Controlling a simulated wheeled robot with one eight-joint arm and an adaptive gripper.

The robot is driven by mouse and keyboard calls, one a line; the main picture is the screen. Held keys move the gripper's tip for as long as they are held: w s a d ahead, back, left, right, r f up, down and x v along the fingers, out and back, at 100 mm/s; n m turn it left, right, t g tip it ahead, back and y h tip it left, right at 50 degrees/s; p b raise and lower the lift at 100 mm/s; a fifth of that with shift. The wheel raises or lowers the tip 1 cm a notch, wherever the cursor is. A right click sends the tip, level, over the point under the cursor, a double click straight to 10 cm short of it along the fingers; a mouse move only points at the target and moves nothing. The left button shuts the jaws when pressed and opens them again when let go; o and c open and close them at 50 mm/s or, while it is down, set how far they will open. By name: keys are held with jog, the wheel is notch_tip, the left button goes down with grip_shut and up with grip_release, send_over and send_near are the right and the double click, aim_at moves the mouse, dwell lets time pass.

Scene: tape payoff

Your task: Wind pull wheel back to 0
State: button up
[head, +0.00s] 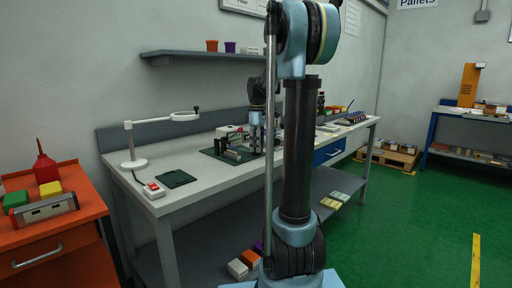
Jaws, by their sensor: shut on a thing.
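The tape payoff device (232,155) is a small, dark and light mechanism on a dark green mat (212,154) in the middle of the grey workbench. My gripper (255,147) points down at the right part of this device. It is shut on a small part there, which appears to be the pull wheel. The fingertips and wheel are too small to make out, and the wheel's mark or number cannot be read. My own arm hides what lies just right of the gripper.
A white magnifier lamp (133,150), a red-button switch box (153,190) and a dark pad (176,179) stand on the bench's left (205,180). A shelf (200,55) hangs above. An orange cabinet (60,240) is at left.

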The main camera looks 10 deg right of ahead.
jog(key=shift+n, duration=1.1)
jog(key=o, duration=1.1)
jog(key=shift+c, duration=0.2)
notch_tip(320, 180, up, 12)
